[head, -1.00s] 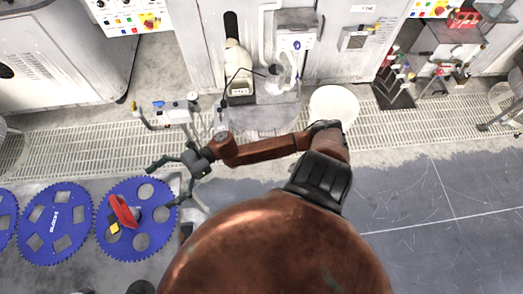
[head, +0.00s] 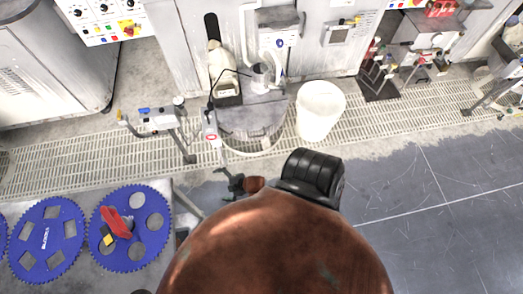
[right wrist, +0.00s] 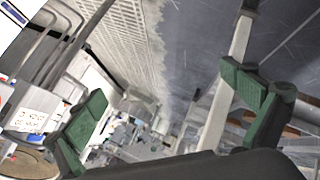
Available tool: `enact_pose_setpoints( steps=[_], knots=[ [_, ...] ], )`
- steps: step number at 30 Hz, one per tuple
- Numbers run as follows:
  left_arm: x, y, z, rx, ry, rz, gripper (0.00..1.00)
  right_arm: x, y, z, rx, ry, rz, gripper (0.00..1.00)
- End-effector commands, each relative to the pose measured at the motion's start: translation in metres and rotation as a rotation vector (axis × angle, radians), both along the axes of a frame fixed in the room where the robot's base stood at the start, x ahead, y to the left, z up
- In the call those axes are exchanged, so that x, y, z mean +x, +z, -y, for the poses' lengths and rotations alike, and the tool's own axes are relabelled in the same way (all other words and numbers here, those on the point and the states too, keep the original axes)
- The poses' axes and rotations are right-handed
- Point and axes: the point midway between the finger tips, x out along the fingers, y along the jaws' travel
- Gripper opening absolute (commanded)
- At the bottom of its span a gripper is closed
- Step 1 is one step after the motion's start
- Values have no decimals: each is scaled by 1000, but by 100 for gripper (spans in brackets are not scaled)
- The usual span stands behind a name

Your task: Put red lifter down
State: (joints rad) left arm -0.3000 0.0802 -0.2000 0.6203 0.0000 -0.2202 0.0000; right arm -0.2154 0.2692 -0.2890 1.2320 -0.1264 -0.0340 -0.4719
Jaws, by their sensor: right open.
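The red lifter (head: 116,222) lies on a blue toothed platen (head: 154,205) at the lower left of the head view, with a small yellow piece beside it. My right gripper (head: 228,182) is to the right of that platen and apart from the lifter. In the right wrist view, my right gripper's green fingers (right wrist: 168,105) are spread wide with nothing between them. The lifter cannot be made out in the right wrist view. My left gripper is not seen.
Another blue platen (head: 22,250) lies to the left on the grey table (head: 185,194). A white bucket (head: 319,112) stands on the floor near the machines. A stand with a small panel (head: 160,118) is behind the table. The floor at right is clear.

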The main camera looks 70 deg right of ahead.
Motion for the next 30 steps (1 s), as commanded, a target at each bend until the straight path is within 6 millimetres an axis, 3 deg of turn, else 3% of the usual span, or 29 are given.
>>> enact_pose_setpoints(
  steps=[1,3,5,9,15,18,22,30],
  knots=[
    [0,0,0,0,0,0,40,-30,-30,6,28,-61,-76,99],
    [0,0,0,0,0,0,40,-74,-67,13,69,-149,-178,99],
    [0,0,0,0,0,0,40,-113,-95,18,99,-227,-262,99],
    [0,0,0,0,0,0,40,-212,-149,21,161,-411,-455,99],
    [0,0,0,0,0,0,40,-345,-192,11,216,-649,-683,99],
    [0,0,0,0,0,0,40,-390,-200,4,227,-728,-756,99],
    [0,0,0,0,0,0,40,-421,-204,-1,234,-783,-804,99],
    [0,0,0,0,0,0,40,-427,-204,-2,236,-796,-814,99]
  ],
)
